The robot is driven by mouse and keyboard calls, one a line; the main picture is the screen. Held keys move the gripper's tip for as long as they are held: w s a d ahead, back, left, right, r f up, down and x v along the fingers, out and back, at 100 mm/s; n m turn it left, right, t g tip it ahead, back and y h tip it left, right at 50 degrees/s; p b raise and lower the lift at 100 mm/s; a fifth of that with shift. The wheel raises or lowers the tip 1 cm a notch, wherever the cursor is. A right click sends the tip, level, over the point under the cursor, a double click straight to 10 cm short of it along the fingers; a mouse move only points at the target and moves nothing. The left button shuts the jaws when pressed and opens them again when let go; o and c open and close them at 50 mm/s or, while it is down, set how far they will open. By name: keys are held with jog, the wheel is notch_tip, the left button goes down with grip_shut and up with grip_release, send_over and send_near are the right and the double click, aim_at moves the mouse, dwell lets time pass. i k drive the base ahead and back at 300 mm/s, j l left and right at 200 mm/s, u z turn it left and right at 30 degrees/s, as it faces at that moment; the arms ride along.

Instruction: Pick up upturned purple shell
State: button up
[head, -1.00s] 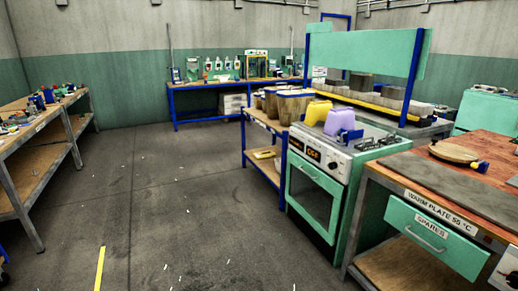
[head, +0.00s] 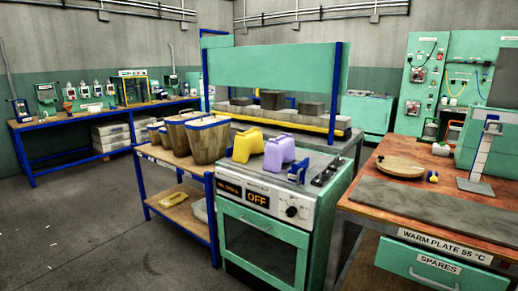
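A purple shell (head: 279,153) rests on top of the green and white machine (head: 275,203), whose front panel reads OFF. A similar yellow shell (head: 247,146) stands close to its left. I cannot tell from here whether the purple shell is upturned. A small blue piece (head: 298,171) sits just right of the purple shell. My gripper is not in view.
A blue-framed cart (head: 178,163) with wooden buckets (head: 197,138) stands left of the machine. At right is a bench (head: 425,216) labelled WARM PLATE 55 °C, with a round wooden board (head: 400,166). Open floor (head: 85,225) lies at left.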

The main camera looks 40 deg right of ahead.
aim_at(280, 151)
jog(key=i+j+z, duration=0.1)
jog(key=i+z, duration=0.35)
jog(key=i+j+z, duration=0.2)
jog(key=z, duration=0.3)
jog(key=i+j+z, duration=0.45)
jog(key=k+l, duration=0.05)
jog(key=l, duration=0.05)
